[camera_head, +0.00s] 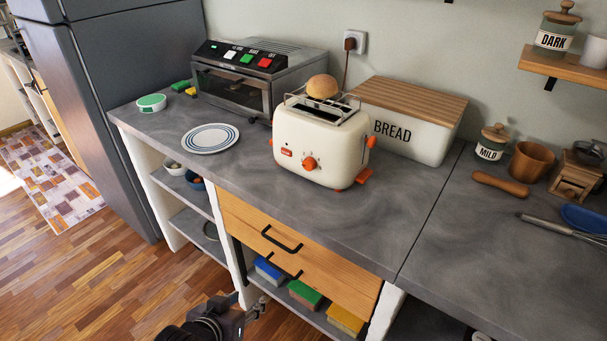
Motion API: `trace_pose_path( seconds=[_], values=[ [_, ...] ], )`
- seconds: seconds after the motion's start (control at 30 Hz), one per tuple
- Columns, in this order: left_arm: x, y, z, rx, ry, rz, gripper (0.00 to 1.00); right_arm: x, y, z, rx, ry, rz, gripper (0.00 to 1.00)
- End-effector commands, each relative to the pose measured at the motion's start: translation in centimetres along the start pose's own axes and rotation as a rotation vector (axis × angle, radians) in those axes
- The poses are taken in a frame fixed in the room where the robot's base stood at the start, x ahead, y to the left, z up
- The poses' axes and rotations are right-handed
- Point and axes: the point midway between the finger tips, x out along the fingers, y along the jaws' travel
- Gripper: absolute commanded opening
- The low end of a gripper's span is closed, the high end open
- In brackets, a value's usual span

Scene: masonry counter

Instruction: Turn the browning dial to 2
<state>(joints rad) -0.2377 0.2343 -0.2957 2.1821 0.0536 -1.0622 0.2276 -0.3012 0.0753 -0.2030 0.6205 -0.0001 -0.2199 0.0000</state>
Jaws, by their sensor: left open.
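The cream toaster (295,136) stands upright on the grey counter, with a bun (323,86) on the wire rack over its slots. Its orange browning dial (310,164) is on the front face; the marks around it are too small to read. A small red button (287,153) is left of the dial, and an orange lever (371,141) is on the right side. My left gripper (259,302) is at the bottom of the view, low in front of the counter, open and well apart from the toaster. My right gripper is not in view.
A wooden-lidded bread bin (414,134) stands close behind and right of the toaster. A toaster oven (231,93) is behind left, and a striped plate (210,138) lies left. The counter (300,211) is clear in front; drawer handles (281,240) stick out below its edge.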

Motion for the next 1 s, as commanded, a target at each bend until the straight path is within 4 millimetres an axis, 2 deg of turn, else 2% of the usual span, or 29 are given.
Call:
trace_pose_path(
  seconds=[0.03,0.17,0.2,0.3,0.4,0.5,0.6,0.77,1.0],
  values=[
    [0.7,0.6,-2.9,0.004,0.072,0.021,0.41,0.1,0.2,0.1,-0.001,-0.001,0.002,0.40],
    [1.9,2.6,-10.4,-0.004,0.266,0.102,0.41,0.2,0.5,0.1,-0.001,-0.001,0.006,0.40],
    [2.2,3.2,-12.8,-0.006,0.327,0.132,0.41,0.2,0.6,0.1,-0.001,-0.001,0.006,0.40],
    [2.4,4.6,-17.8,-0.011,0.457,0.206,0.41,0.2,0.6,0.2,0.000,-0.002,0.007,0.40],
    [2.2,5.5,-21.6,-0.014,0.554,0.270,0.41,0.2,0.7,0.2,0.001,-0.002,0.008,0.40],
    [1.8,6.1,-24.4,-0.015,0.625,0.322,0.41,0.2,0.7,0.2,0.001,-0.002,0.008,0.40],
    [1.5,6.4,-26.1,-0.017,0.668,0.358,0.41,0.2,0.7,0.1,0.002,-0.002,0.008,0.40],
    [1.5,6.7,-27.3,-0.019,0.693,0.379,0.41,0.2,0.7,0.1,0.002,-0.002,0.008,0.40],
    [3.6,7.7,-29.2,-0.018,0.693,0.378,0.41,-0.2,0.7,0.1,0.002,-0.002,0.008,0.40]
  ],
)
